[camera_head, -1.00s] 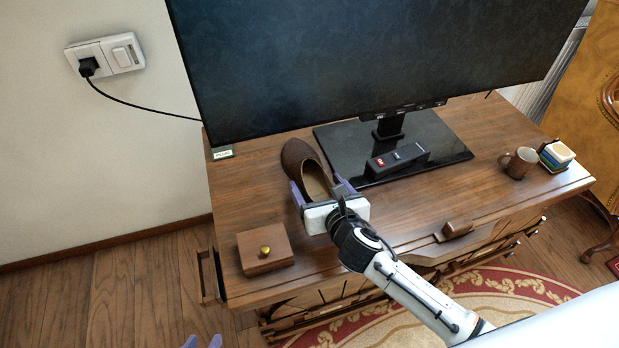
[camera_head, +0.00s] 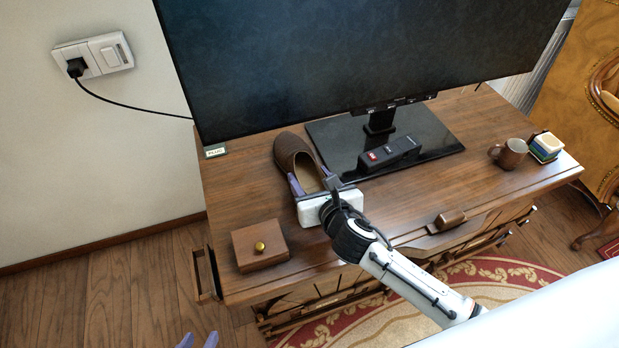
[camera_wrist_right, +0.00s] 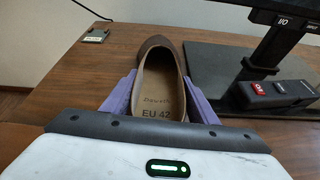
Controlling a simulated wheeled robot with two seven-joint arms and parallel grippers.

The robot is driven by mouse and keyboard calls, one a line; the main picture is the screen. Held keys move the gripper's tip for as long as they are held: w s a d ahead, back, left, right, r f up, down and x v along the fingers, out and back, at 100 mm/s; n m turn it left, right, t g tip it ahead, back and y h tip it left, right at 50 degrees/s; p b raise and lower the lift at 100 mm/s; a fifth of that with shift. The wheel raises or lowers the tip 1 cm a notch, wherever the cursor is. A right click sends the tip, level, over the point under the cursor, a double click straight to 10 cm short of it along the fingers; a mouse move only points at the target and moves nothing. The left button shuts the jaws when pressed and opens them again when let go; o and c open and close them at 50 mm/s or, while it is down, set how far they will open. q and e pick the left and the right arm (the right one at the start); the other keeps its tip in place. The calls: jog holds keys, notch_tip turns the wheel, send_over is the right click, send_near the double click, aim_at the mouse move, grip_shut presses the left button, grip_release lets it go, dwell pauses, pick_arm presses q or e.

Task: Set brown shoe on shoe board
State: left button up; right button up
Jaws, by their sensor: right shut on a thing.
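The brown shoe (camera_head: 287,150) lies on the wooden cabinet top, left of the monitor's black base, toe toward the monitor. My right gripper (camera_head: 313,184) is shut on the shoe, purple fingers along both sides of its rear part. In the right wrist view the shoe (camera_wrist_right: 159,60) sits between the two fingers, with "EU 42" printed on its insole; its heel end is hidden by the gripper body. I see no shoe board.
A large monitor (camera_head: 340,50) stands on a glossy black base (camera_head: 435,138) with a black switch box (camera_head: 393,153). A small wooden box (camera_head: 260,246) with a brass knob is front left. A mug (camera_head: 510,153) and stacked coasters (camera_head: 546,147) stand at the right.

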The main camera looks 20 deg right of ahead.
notch_tip(320, 180, up, 3)
jog(key=shift+r+p, duration=0.1)
jog(key=shift+p, duration=0.45)
jog(key=s, duration=1.1)
jog(key=s+f, duration=0.1)
jog(key=s, duration=0.4)
jog(key=shift+s+d, duration=0.2)
jog(key=shift+d, duration=0.05)
jog(key=shift+s+r, duration=0.15)
jog(key=shift+s, duration=0.6)
jog(key=w+d+r+m+h+p, duration=0.1)
jog(key=d+r+m+h+p, duration=0.1)
jog(key=r, duration=0.9)
jog(key=d+r+m+g+h+p, duration=0.1)
jog(key=r+m+h, duration=0.3)
jog(key=r, duration=0.8)
jog(key=shift+w+d+r+g+h+p, duration=0.2)
jog(key=shift+w+d+g+h+p, duration=0.1)
jog(key=shift+w+d+h+p, duration=0.15)
